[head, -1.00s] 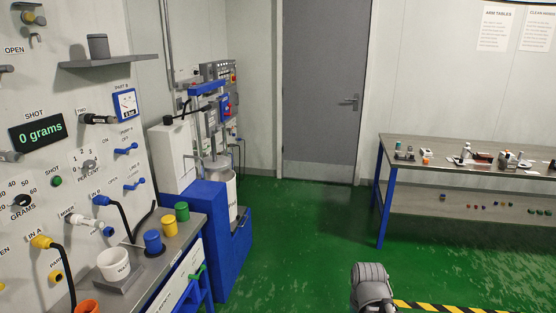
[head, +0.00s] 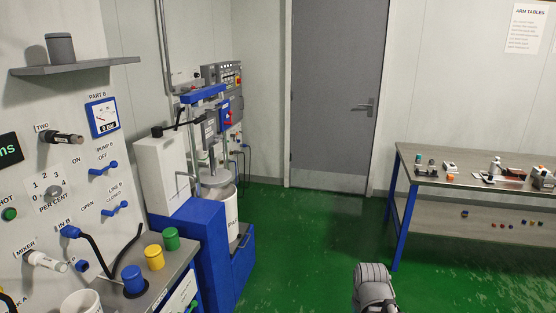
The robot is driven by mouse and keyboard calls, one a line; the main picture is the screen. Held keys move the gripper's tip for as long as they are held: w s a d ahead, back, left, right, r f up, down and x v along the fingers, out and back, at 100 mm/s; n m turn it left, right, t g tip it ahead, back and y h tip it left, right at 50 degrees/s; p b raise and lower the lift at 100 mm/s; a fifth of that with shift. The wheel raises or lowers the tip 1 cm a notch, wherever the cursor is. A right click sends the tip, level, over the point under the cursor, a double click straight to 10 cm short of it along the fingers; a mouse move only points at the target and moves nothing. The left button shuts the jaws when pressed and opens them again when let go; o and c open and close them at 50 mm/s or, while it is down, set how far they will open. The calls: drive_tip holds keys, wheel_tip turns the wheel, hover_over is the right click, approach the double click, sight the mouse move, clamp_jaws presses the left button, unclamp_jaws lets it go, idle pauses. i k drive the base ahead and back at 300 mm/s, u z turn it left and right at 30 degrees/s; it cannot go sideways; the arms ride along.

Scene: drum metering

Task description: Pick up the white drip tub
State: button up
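A white open tub (head: 80,303) stands on the bench at the lower left, cut off by the bottom edge of the head view. It may be the drip tub, but I cannot read a label on it now. A larger white drum (head: 224,206) stands in the blue pump frame, beyond the bench. A rounded grey part of my own arm shows at the bottom, right of centre. My gripper's fingers are not in view.
Blue (head: 134,280), yellow (head: 154,257) and green (head: 171,239) cups stand on the bench (head: 187,262). The wall panel with hoses and knobs is at left. A table (head: 470,178) with small parts is at right. Green floor (head: 320,235) between is clear.

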sight(200, 155)
drive_tip(key=i, duration=6.25)
drive_tip(key=z, duration=0.05)
